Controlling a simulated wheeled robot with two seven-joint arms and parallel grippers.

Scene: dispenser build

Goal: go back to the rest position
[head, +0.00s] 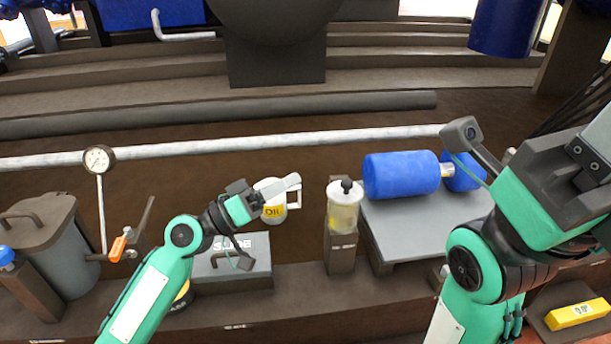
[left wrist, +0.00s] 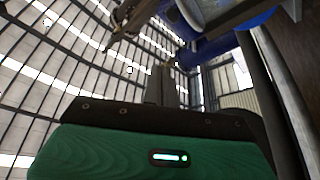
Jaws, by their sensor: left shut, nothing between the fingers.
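My left gripper (head: 291,182) is shut and empty, its pale fingers pointing right and slightly up. It is in front of a white jug (head: 273,213) with a yellow label and hides part of it. I cannot tell from this view whether they touch. In the left wrist view the dark fingers (left wrist: 164,85) are together, with nothing seen between them. My right arm is raised at the right side. Its gripper (head: 603,135) is cut off by the picture edge, so its jaw state does not show.
A clear jar with yellow contents (head: 343,212) stands on a brown post. Right of it, blue cylinders (head: 401,175) lie on a grey stand (head: 400,225). A grey box (head: 250,268) is below my left gripper. A gauge (head: 99,159), orange-handled lever (head: 118,247) and lidded bin (head: 60,260) stand left.

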